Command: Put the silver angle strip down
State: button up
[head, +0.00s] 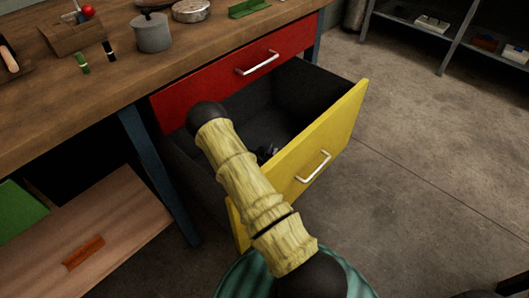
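I cannot make out the silver angle strip in the head view. My yellow, bark-like arm reaches from the lower right up to a dark round joint over the open drawer. I see no gripper fingers that I can be sure of. The drawer has a yellow front (335,133) and a dark inside, and my arm hides part of it. A small dark shape (266,152) shows in the drawer just right of my arm; I cannot tell what it is.
The wooden bench (110,95) holds a grey pot (153,33), a round metal tin (191,10) and a green angled piece (249,8). A shut red drawer (240,72) is above the open one. A low shelf (105,225) is at left.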

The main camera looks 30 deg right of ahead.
jog(key=shift+o, duration=0.3)
jog(key=shift+s+d+f, duration=0.15)
jog(key=shift+s+f, duration=0.1)
jog(key=shift+f, duration=0.1)
jog(key=shift+r, duration=0.1)
jog(key=shift+r, duration=0.15)
jog(key=p+v, duration=0.1)
jog(key=v, duration=0.2)
jog(key=r+p+v, duration=0.1)
jog(key=p+v, duration=0.1)
jog(key=v, duration=0.2)
jog(key=shift+w, duration=0.2)
jog(key=shift+s+a+r+p, duration=0.15)
jog(key=shift+s+a+p, duration=0.1)
jog(key=shift+p, duration=0.05)
jog(key=shift+w, duration=0.25)
